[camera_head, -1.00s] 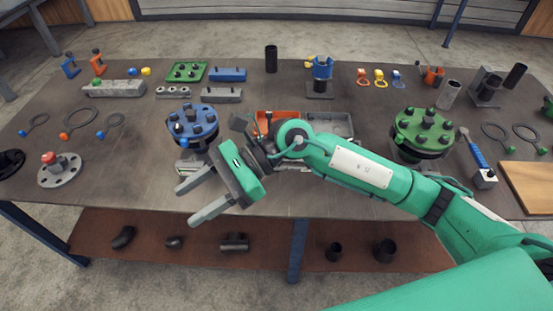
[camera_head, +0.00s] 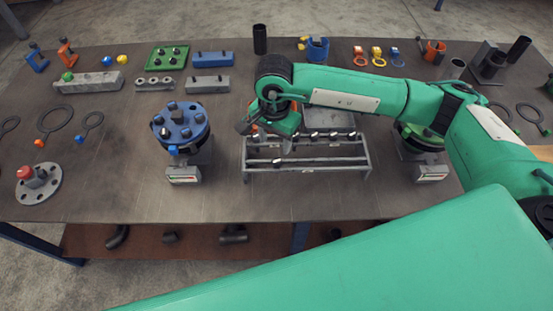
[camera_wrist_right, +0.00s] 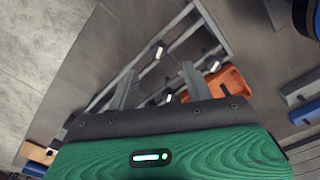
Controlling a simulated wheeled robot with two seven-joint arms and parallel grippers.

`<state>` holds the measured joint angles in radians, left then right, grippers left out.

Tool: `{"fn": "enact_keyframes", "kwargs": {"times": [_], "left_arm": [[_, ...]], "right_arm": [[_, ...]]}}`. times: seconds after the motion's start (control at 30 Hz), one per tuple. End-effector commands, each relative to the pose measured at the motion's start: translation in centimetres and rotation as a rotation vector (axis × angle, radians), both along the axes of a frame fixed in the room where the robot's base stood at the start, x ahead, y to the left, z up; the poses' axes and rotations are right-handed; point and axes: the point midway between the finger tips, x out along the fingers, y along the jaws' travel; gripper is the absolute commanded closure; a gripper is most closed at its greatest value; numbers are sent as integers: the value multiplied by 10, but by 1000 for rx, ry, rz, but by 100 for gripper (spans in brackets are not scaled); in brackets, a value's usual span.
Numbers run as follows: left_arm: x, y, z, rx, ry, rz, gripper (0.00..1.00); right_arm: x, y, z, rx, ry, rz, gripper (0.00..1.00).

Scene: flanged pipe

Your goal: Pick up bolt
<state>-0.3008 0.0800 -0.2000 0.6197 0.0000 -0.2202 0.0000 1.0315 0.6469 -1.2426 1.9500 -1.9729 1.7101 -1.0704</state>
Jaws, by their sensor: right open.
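A grey metal rack (camera_head: 246,170) stands at the front middle of the table in the head view, with several dark bolts lying along its rails. One bolt (camera_head: 278,161) shows a pale end on the front rail. In the right wrist view a bolt head (camera_wrist_right: 161,51) sits on the rack, just beyond the fingers. My right gripper (camera_head: 284,125) points down over the left-back part of the rack; its fingers are mostly hidden in the head view. My left gripper is not in view.
A blue flange (camera_head: 182,125) with bolts stands left of the rack, and a green flange (camera_head: 420,138) stands right of it, partly hidden by my arm. An orange bin (camera_wrist_right: 222,82) lies behind the rack. The table front (camera_head: 120,185) is mostly clear.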

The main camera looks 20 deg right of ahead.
Motion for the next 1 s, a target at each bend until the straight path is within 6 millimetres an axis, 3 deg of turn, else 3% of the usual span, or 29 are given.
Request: {"fn": "enact_keyframes", "kwargs": {"times": [0.13, 0.37, 0.7, 1.0], "left_arm": [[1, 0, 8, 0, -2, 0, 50], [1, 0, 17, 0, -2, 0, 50], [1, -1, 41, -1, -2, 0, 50], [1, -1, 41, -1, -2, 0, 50]], "right_arm": [[0, 0, -19, 1, 2, -1, 49], [-1, -1, -32, 0, 3, 0, 49], [-3, -4, -73, 2, 3, -1, 49], [-2, -4, -79, 2, 1, 0, 51]]}}
